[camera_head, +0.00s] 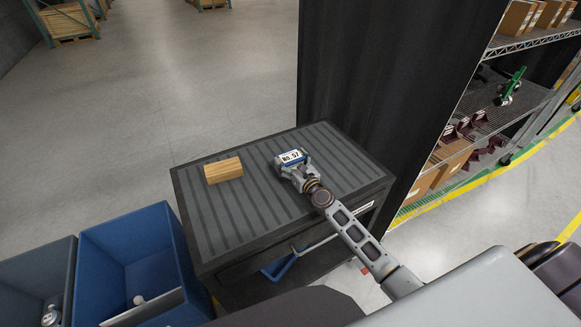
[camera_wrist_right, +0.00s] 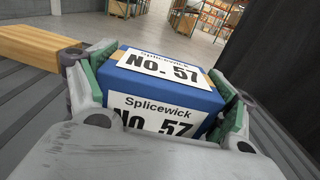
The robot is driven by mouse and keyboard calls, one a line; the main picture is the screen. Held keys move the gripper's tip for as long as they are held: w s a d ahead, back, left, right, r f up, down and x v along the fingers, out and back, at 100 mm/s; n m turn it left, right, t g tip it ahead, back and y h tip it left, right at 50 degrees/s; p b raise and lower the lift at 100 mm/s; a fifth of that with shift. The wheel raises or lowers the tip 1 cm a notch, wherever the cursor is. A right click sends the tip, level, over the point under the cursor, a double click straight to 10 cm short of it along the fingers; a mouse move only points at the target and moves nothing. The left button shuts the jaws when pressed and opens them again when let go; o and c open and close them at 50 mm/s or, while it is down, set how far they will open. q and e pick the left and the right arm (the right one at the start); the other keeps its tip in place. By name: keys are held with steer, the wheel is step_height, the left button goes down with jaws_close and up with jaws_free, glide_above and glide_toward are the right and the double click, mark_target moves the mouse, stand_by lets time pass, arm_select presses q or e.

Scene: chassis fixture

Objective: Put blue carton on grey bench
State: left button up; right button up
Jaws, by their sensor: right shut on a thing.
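The blue carton (camera_wrist_right: 172,89) has white labels reading "Splicewick NO. 57". In the right wrist view it sits between the green-padded fingers of my right gripper (camera_wrist_right: 165,100), which is shut on it. In the head view the carton (camera_head: 289,159) and my right gripper (camera_head: 293,168) are over the right half of the grey bench (camera_head: 255,190), which has a ribbed top. I cannot tell whether the carton touches the bench top. My left gripper is not in view.
A wooden block (camera_head: 223,170) lies on the bench, left of the carton. A blue bin (camera_head: 130,255) and a grey-blue bin (camera_head: 35,285) stand left of the bench. A dark curtain (camera_head: 390,80) and shelving (camera_head: 510,95) are behind and to the right. The bench's front left is clear.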

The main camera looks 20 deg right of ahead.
steer(key=shift+f+b, duration=1)
steer(key=shift+f, duration=0.4)
steer(key=shift+f, duration=0.15)
steer(key=o, duration=1.1)
steer(key=shift+c, duration=0.2)
steer(key=shift+s+d, duration=0.25)
steer(key=shift+s, duration=1.3)
steer(key=shift+s+d, duration=0.2)
steer(key=shift+s, duration=1.3)
steer(key=shift+s+d+b, duration=0.2)
steer(key=shift+s+b, duration=0.15)
steer(key=shift+s, duration=0.9)
steer(key=shift+s+d+b, duration=0.15)
steer(key=shift+s+b, duration=0.2)
steer(key=shift+s, duration=1.3)
steer(key=shift+c, duration=0.4)
